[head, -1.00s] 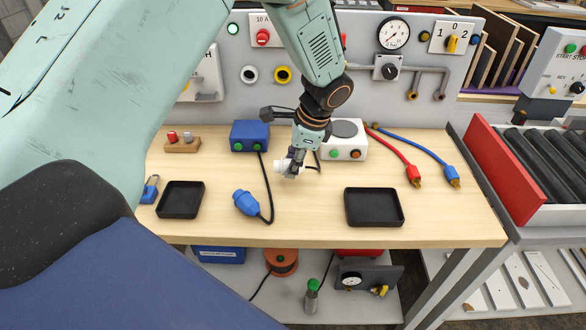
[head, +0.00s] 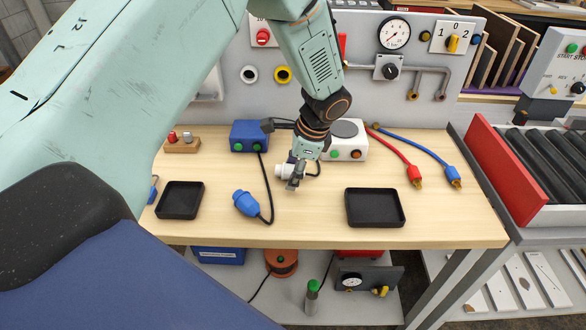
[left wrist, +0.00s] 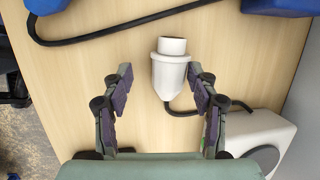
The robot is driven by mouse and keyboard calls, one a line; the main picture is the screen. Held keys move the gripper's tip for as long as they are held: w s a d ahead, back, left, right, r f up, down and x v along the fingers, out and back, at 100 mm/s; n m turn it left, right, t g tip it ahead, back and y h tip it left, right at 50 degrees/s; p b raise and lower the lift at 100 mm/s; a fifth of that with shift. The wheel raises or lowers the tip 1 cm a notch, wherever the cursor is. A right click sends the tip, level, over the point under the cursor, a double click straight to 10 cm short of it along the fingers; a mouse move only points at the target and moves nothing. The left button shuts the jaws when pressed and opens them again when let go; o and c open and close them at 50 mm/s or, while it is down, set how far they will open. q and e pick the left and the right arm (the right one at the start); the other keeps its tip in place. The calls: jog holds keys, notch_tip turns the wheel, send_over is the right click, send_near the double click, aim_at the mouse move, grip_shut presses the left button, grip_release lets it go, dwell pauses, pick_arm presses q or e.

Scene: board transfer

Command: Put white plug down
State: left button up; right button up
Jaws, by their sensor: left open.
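The white plug (head: 282,171) is by the middle of the wooden table, in front of the white box (head: 350,151). My left gripper (head: 296,184) is at the plug, low over the table, and partly hides it. In the left wrist view the white plug (left wrist: 171,70) shows between the open fingers (left wrist: 160,95), nearer the right finger, with a gap to the left one. Its dark cable runs right to the white box (left wrist: 258,138). I cannot tell whether the plug rests fully on the tabletop. My right gripper is not in view.
A blue plug (head: 246,203) on a black cable lies in front of the blue box (head: 249,135). Black trays stand at left (head: 180,200) and right (head: 374,207). Red (head: 413,174) and blue (head: 453,176) hoses lie at right. The table's front middle is clear.

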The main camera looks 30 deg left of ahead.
pick_arm(q)
jog(key=p+v, duration=0.1)
jog(key=v, duration=1.1)
jog(key=shift+r, duration=0.25)
